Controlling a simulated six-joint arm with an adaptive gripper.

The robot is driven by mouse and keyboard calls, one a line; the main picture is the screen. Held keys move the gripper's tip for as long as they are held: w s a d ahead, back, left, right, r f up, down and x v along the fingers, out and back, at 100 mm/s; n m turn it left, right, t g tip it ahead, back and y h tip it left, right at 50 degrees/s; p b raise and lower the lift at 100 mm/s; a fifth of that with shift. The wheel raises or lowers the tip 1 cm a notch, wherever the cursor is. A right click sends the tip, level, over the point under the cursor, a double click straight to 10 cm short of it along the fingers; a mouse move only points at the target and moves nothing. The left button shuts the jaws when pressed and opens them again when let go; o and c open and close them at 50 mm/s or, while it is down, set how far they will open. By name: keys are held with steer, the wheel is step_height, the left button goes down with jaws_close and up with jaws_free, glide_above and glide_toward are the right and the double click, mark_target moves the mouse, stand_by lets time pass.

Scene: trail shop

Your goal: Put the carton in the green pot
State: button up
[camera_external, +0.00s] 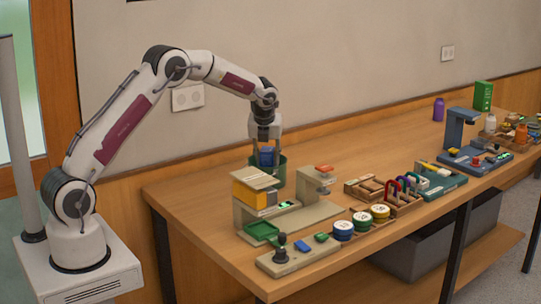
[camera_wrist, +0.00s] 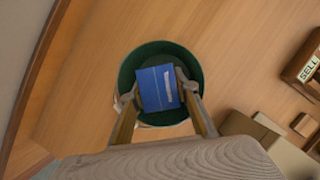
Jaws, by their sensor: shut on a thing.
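The carton is a blue box with a pale label (camera_wrist: 157,88), between the two fingers of my gripper (camera_wrist: 158,98) in the wrist view. My gripper is shut on it. In the external view my gripper (camera_external: 266,145) points straight down with the blue carton (camera_external: 266,157) at its tips. The green pot (camera_wrist: 190,62) is round and open-topped, and it surrounds the carton in the wrist view. In the external view the pot (camera_external: 281,175) stands on the table and the carton is at its mouth. I cannot tell whether the carton touches the pot's floor.
A beige and yellow device (camera_external: 255,190) stands in front of the pot, close to it. A joystick panel (camera_external: 298,256), round tins (camera_external: 361,221) and small organisers (camera_external: 385,195) line the front edge. The wooden table behind them is mostly clear, with a wall at the back.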

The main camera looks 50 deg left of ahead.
mark_target(266, 155)
steer(key=shift+f, duration=1.95)
steer(key=shift+f, duration=0.15)
steer(key=o, duration=1.2)
steer(key=v, duration=1.1)
steer(key=shift+s+d+r, duration=0.15)
steer(key=shift+r, duration=0.45)
